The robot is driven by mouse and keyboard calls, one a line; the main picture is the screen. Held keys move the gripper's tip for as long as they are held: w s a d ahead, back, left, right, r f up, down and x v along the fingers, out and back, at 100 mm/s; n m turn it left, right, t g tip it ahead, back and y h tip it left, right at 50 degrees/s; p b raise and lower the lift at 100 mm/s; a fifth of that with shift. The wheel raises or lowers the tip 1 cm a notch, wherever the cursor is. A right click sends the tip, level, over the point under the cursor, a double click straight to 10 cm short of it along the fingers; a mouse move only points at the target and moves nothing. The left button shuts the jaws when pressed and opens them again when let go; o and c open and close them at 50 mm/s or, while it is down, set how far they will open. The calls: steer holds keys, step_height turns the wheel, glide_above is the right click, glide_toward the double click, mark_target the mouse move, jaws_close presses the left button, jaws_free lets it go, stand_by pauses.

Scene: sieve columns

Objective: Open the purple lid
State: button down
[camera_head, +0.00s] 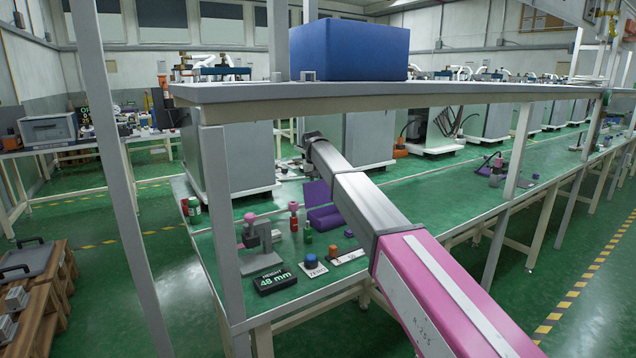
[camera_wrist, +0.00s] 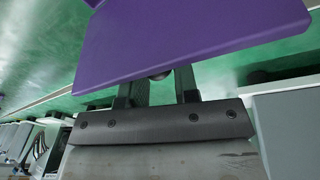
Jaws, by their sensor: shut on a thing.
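The purple lid (camera_head: 316,193) stands raised at the back of the purple box (camera_head: 325,217) on the green bench. Its flat purple panel (camera_wrist: 190,40) fills the upper middle of the wrist view. My gripper (camera_wrist: 160,86) is at the panel's lower edge, with a dark finger on each side of a small dark rounded knob (camera_wrist: 160,76). It is shut on the lid at this knob; the fingertips are partly hidden by the panel. In the head view my gripper is hidden, and my arm covers the right part of the box.
A grey and pink press-like device (camera_head: 258,243), a black height display (camera_head: 275,280), a blue knob (camera_head: 310,261) and a red-topped post (camera_head: 293,214) stand left and in front of the box. An overhead shelf (camera_head: 400,92) carries a blue bin (camera_head: 350,50).

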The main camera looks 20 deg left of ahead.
steer(key=shift+s+a+f, duration=0.4)
steer(key=shift+s, duration=0.1)
steer(key=c, duration=0.9)
jaws_free()
steer(key=shift+a, duration=0.1)
steer(key=shift+o, duration=0.2)
steer(key=shift+w+d+r, duration=0.15)
steer(key=shift+w+d, duration=0.05)
steer(key=shift+r, duration=0.1)
step_height(320, 180, up, 10)
steer(key=s, duration=0.1)
steer(key=shift+s+a+r, duration=0.2)
steer(key=shift+s+r, duration=0.05)
steer(key=shift+s, duration=0.15)
